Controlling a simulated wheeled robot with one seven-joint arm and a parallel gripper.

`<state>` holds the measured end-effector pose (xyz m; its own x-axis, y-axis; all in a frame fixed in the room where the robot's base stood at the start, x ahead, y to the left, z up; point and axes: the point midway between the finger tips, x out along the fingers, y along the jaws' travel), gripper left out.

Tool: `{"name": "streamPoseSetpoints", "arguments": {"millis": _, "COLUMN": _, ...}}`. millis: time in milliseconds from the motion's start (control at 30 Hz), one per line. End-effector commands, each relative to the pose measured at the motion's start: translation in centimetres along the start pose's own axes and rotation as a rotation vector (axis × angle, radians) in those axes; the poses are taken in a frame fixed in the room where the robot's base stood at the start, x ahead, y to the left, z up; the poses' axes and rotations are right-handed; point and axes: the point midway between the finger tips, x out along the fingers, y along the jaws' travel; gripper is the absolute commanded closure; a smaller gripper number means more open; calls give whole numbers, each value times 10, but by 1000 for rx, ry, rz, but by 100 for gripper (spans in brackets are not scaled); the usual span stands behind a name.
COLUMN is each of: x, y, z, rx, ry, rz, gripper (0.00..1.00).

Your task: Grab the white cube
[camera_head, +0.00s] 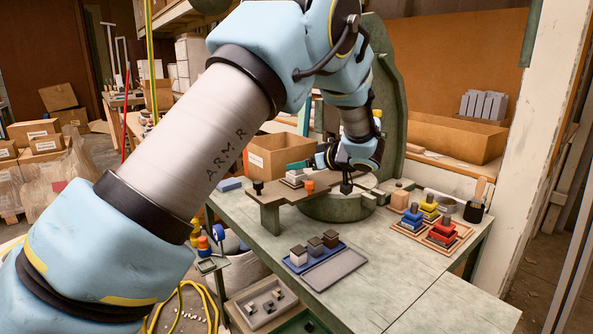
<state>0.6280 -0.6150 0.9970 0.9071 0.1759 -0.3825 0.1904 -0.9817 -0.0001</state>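A small white cube (298,259) with a dark top piece sits at the left end of a blue tray (315,263) on the bench. Two similar blocks, a grey one (315,246) and a darker one (330,239), stand in a row to its right. My arm reaches over the bench to the green press. My gripper (317,162) is small and partly hidden at the arm's end, behind and above the tray and apart from the white cube. I cannot make out its fingers or whether it holds anything.
The green press (388,100) stands behind my wrist, its plate (270,196) jutting left. An empty grey tray (335,270) lies in front of the blue tray. Wooden trays of yellow, blue and red stacked pieces (432,236) stand at right. The bench's front right is clear.

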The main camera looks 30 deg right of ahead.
Motion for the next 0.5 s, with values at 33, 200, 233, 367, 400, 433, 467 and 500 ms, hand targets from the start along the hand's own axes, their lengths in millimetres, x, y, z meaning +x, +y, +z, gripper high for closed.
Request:
{"name": "streamPoseSetpoints", "arguments": {"millis": 33, "x": 6, "y": 0, "z": -1, "rx": 1, "ry": 1, "rz": -3, "gripper": 22}}
{"name": "streamPoseSetpoints", "arguments": {"millis": 200, "x": 32, "y": 1, "z": 1, "rx": 1, "ry": 1, "rz": -3, "gripper": 22}}
{"name": "streamPoseSetpoints", "arguments": {"millis": 233, "x": 36, "y": 1, "z": 0, "rx": 0, "ry": 1, "rz": -3, "gripper": 22}}
{"name": "streamPoseSetpoints", "arguments": {"millis": 367, "x": 46, "y": 2, "z": 2, "rx": 0, "ry": 0, "rz": -1, "gripper": 22}}
{"name": "streamPoseSetpoints", "arguments": {"millis": 400, "x": 47, "y": 2, "z": 2, "rx": 0, "ry": 0, "rz": -1, "gripper": 22}}
{"name": "streamPoseSetpoints", "arguments": {"millis": 433, "x": 47, "y": 2, "z": 2, "rx": -1, "ry": 0, "rz": -1, "gripper": 22}}
{"name": "streamPoseSetpoints", "arguments": {"millis": 467, "x": 47, "y": 2, "z": 2, "rx": -1, "ry": 0, "rz": 0, "gripper": 22}}
{"name": "streamPoseSetpoints", "arguments": {"millis": 500, "x": 47, "y": 2, "z": 2, "rx": -1, "ry": 0, "rz": 0, "gripper": 22}}
